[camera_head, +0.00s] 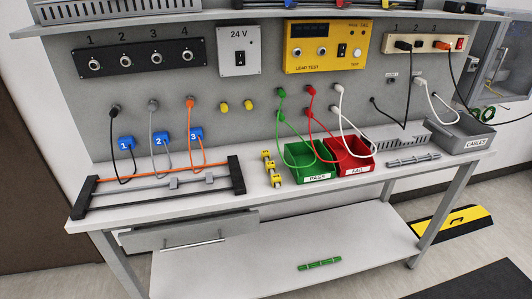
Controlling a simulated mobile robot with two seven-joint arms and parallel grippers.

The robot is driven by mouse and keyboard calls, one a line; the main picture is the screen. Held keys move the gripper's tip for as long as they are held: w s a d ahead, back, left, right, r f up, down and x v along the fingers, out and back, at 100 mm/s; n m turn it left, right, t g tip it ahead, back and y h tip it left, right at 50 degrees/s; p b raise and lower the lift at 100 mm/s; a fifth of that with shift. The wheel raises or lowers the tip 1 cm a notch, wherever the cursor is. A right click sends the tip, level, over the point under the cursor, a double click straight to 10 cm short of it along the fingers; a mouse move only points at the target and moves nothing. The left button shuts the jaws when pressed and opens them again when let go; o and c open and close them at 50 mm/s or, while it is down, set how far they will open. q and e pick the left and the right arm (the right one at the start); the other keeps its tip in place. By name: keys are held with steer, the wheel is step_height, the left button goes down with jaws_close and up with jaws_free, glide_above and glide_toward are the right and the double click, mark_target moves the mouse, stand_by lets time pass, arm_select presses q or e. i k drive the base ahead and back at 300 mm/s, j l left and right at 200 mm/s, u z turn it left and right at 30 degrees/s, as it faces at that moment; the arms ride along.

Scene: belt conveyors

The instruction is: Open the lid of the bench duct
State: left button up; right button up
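A grey slotted strip (403,142) that looks like the bench duct lies along the back of the workbench at the right, between the red bin and the grey cable box. Its top is too small to tell whether a lid covers it. A separate grey bar (413,160) lies in front of it on the worktop. Neither of my grippers is in view.
A green PASS bin (312,174) and a red FAIL bin (352,164) stand left of the strip, with cables hanging over them. A grey CABLES box (460,139) stands at the right end. A black-ended rack (157,190) is at the left.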

mark_target(411, 131)
steer(key=i+l+z, duration=0.15)
steer(key=l, duration=0.25)
steer(key=l+z, duration=0.2)
steer(key=l, duration=0.2)
steer(key=i+l+z, duration=0.15)
steer(key=l, duration=0.25)
